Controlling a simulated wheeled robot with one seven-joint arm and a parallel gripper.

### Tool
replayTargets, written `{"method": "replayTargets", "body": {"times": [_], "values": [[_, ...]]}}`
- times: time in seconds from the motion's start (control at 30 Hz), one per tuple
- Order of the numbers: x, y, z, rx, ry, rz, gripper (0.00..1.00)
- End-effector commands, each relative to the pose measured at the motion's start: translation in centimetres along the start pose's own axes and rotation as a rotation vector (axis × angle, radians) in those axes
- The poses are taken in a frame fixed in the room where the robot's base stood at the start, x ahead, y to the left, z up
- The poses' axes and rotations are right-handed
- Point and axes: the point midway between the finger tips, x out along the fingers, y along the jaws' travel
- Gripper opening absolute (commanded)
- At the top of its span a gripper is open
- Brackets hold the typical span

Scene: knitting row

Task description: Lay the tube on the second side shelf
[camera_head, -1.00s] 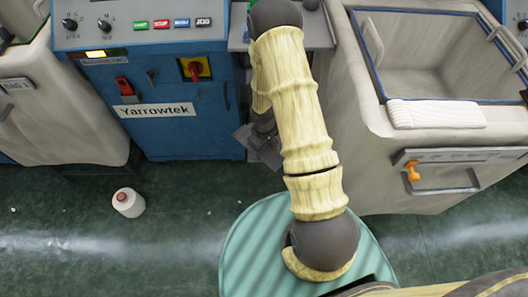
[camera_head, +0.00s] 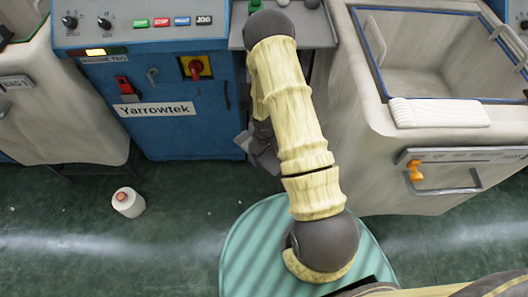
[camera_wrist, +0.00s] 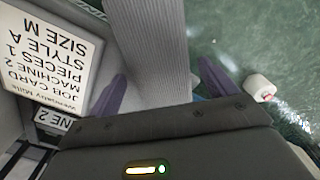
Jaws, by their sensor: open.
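A pale grey, ribbed length of knit, which looks like the tube (camera_wrist: 160,45), runs down from the top edge in the wrist view. My gripper (camera_wrist: 165,90) has its two purple fingers apart, one on each side of it. I cannot tell whether they touch it. Its lower end is hidden behind the gripper body. In the head view my gripper is mostly hidden by my arm, low beside the blue machine. A grey side shelf (camera_head: 318,32) juts out at the top, partly covered by my arm; I cannot tell if it is the second one.
A job card (camera_wrist: 58,50) reading machine 2 is close at left in the wrist view. The blue Yarrowtek machine (camera_head: 190,130) and a pale bin (camera_head: 365,160) flank my arm. A folded ribbed white piece (camera_head: 438,113) lies on its rim. A white cone (camera_head: 128,203) stands on open floor.

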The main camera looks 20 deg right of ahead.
Motion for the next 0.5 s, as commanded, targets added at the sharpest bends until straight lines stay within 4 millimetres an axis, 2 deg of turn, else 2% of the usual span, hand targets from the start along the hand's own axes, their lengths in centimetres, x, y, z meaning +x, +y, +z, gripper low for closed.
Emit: {"method": "replayTargets", "body": {"times": [0.27, 0.5], "values": [[-1.2, 0.0, -0.1, 0.0, 0.002, 0.001, 0.84], [-5.3, 0.0, -0.1, 0.001, 0.003, 0.001, 0.84]]}}
